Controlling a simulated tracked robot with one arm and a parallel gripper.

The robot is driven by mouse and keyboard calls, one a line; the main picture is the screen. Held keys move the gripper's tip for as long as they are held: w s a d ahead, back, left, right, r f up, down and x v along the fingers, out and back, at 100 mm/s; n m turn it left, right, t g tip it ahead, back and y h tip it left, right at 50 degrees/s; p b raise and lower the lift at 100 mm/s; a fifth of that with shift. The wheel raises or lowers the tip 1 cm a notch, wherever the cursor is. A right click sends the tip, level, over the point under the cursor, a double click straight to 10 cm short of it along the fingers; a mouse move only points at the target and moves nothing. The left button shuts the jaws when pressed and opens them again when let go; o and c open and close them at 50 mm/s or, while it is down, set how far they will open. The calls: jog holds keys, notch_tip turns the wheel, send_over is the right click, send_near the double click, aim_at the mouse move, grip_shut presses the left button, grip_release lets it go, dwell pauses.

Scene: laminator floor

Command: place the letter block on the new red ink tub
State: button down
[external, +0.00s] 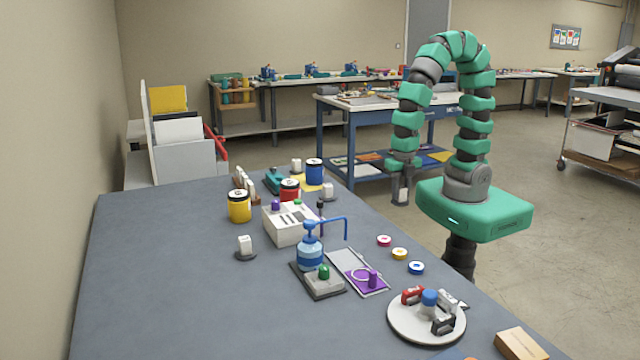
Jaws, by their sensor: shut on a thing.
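A yellow tub (239,206) and a blue tub (314,172) flank the red one. The white slotted box (290,224), a blue pump bottle (310,252) and a round white tray (426,318) stand nearer. The table's left front (150,300) is clear.

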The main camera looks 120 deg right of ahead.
jog(key=shift+s+r, duration=0.15)
jog(key=shift+s, duration=0.7)
jog(key=shift+s+b, duration=0.3)
jog(key=shift+b, duration=0.1)
jog(key=shift+s+d+b, duration=0.1)
jog(key=shift+s+b, duration=0.6)
jog(key=shift+s, duration=0.35)
